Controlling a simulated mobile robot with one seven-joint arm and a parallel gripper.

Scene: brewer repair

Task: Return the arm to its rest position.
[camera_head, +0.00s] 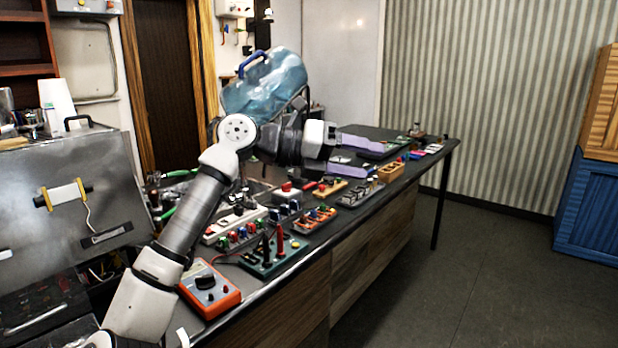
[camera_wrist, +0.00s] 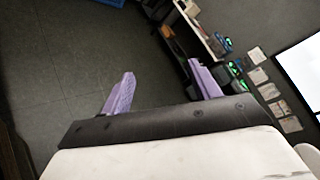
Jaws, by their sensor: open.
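My gripper (camera_head: 358,156) is open, its two purple fingers spread apart with nothing between them. In the head view it is held above the long dark workbench (camera_head: 436,153), pointing to the right. The arm reaches up from the lower left and bends at a raised joint before the gripper. In the wrist view the open gripper (camera_wrist: 162,92) also shows empty, with dark floor (camera_wrist: 60,70) beyond and between the fingers.
The bench holds an orange multimeter (camera_head: 212,296), a green board with probes (camera_head: 262,260) and several small component boards. A grey metal machine (camera_head: 70,185) is at left, a blue cabinet (camera_head: 590,210) at right. Floor in front is clear.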

